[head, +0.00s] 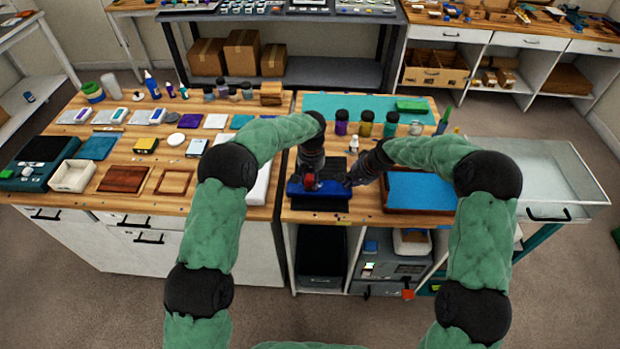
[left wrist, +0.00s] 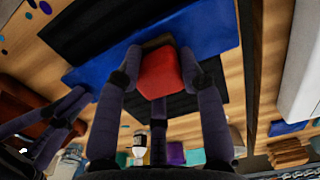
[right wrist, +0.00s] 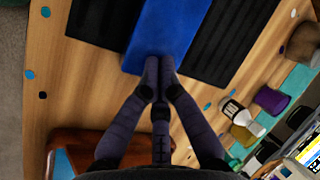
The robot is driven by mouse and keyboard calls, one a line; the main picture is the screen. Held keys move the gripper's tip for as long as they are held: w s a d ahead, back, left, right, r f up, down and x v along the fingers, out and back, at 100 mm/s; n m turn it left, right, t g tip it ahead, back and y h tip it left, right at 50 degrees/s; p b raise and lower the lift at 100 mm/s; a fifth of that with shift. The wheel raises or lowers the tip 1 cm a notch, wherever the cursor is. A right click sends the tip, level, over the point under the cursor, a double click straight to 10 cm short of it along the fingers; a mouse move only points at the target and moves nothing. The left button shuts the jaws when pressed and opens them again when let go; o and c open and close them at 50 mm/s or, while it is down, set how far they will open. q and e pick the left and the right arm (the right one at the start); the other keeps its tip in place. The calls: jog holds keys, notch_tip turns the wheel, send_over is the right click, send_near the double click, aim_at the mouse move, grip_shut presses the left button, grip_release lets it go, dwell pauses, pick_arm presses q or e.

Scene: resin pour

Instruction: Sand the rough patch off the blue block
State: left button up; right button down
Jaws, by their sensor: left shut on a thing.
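The blue block (head: 318,190) lies on a black mat (head: 332,163) near the bench's front edge. It also shows in the left wrist view (left wrist: 100,72) and the right wrist view (right wrist: 165,32). My left gripper (head: 308,180) is shut on a red sanding block (left wrist: 160,73), which is at the blue block's top. I cannot tell whether they touch. I cannot make out the rough patch; the sanding block and fingers cover part of the top. My right gripper (right wrist: 160,62) has its fingertips together at the blue block's right end, with nothing seen between them.
A wood-rimmed tray with a blue surface (head: 420,190) sits close right of my right gripper. Several jars, including a purple one (head: 341,122), and a small white bottle (head: 353,144) stand behind the mat. Small blue and dark spots dot the bench.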

pick_arm(q)
jog(key=shift+d, duration=3.05)
jog(key=shift+a, duration=0.1)
jog(key=shift+a, duration=2.1)
jog(key=shift+a+f, duration=0.15)
jog(key=shift+a, duration=1.05)
jog(key=shift+d, duration=0.15)
jog(key=shift+d+r, duration=0.2)
jog(key=shift+d, duration=1.6)
jog(key=shift+d+f, duration=0.15)
jog(key=shift+d, duration=1.25)
